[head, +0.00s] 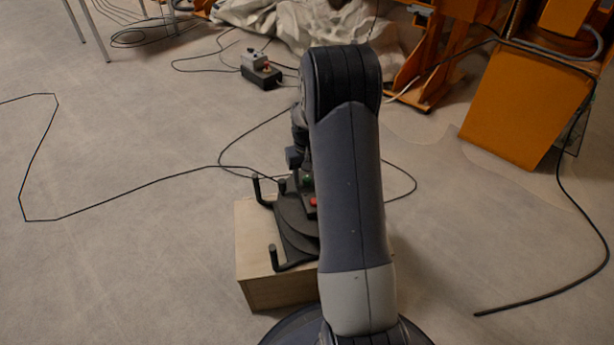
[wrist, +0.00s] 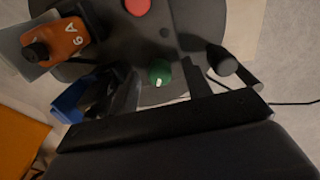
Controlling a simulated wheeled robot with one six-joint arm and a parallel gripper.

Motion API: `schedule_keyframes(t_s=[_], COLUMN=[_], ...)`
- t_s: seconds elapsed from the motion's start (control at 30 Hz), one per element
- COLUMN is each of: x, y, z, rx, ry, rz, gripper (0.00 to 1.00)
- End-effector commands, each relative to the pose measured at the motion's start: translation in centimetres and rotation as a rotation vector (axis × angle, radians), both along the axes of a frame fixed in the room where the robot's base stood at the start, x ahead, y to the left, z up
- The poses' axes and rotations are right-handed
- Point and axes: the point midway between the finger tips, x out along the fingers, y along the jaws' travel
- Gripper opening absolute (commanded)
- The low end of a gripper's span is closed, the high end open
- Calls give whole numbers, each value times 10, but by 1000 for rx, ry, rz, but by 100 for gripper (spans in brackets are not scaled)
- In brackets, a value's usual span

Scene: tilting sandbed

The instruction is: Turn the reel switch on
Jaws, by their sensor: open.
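The cable reel (head: 298,232) is dark and lies on a wooden box, partly hidden behind my arm in the head view. Its green round switch knob (wrist: 159,73) has a short white mark pointing toward the bottom of the wrist view. The knob also shows as a small green spot in the head view (head: 307,180). A red round button (wrist: 137,6) is at the top of the wrist view. My gripper (wrist: 157,86) is open, with dark fingers to the left and right of the knob. I cannot tell whether they touch it. In the head view my arm hides most of the gripper.
In the wrist view, an orange plug (wrist: 66,42) and a blue socket part (wrist: 70,103) are at left. Dark handle posts (wrist: 222,62) are at right. The wooden box (head: 262,285) stands on open floor. Black cables and an orange machine (head: 530,100) lie beyond.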

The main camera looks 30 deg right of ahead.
Motion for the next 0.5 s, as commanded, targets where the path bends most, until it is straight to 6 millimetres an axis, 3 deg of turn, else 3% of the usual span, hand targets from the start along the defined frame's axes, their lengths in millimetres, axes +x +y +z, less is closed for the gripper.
schedule_keyframes(t_s=[0.2, 0.5], x=[0, 0], y=[0, 0], z=[0, 0], rx=[0, 0], ry=[0, 0], rz=[0, 0], gripper=[46, 21])
